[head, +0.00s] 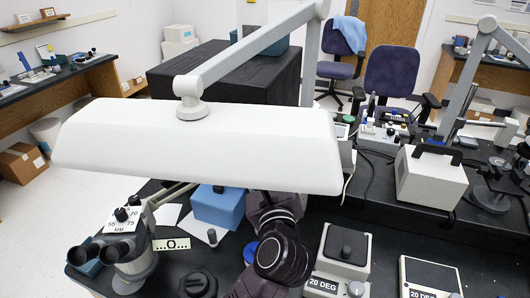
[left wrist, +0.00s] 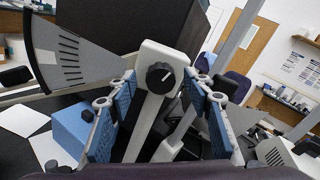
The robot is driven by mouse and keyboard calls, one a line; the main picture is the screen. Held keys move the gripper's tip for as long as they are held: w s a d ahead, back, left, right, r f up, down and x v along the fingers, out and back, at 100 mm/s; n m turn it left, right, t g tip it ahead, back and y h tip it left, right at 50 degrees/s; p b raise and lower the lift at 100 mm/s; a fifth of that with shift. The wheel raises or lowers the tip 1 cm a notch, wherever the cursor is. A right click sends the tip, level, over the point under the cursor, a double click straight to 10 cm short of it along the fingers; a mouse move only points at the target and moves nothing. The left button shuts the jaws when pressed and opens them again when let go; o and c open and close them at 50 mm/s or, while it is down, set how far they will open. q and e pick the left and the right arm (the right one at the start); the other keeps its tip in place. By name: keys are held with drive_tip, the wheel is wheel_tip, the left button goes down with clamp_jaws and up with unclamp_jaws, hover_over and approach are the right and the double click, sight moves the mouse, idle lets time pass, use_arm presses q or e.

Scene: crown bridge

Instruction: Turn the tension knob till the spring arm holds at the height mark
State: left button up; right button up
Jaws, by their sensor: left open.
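The tension knob (left wrist: 160,77) is black and round with a white pointer line, on a pale bracket in the left wrist view. A grey fan-shaped plate (left wrist: 72,58) with dark tick marks stands left of it. My left gripper (left wrist: 160,88) has its blue-padded fingers apart, one on each side of the knob in the picture; I cannot tell whether they touch it. In the head view, the grey spring arm (head: 255,47) slopes down to a wide white lamp head (head: 200,145). The lamp head hides my left fingers and the knob there. My right gripper is not seen.
A blue box (head: 218,208) and a binocular instrument (head: 130,250) stand on the dark bench, left of my arm. A white box marked 20 DEG (head: 340,262) stands right of it. A pale cased unit (head: 430,178) stands further right. The lamp head spans above the bench.

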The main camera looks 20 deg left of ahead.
use_arm(q)
drive_tip(key=shift+w, duration=0.15)
drive_tip(key=shift+a, duration=0.1)
drive_tip(key=c, duration=1.1)
drive_tip(key=m+p, duration=0.4)
drive_tip(key=m, duration=0.1)
drive_tip(key=shift+c, duration=0.2)
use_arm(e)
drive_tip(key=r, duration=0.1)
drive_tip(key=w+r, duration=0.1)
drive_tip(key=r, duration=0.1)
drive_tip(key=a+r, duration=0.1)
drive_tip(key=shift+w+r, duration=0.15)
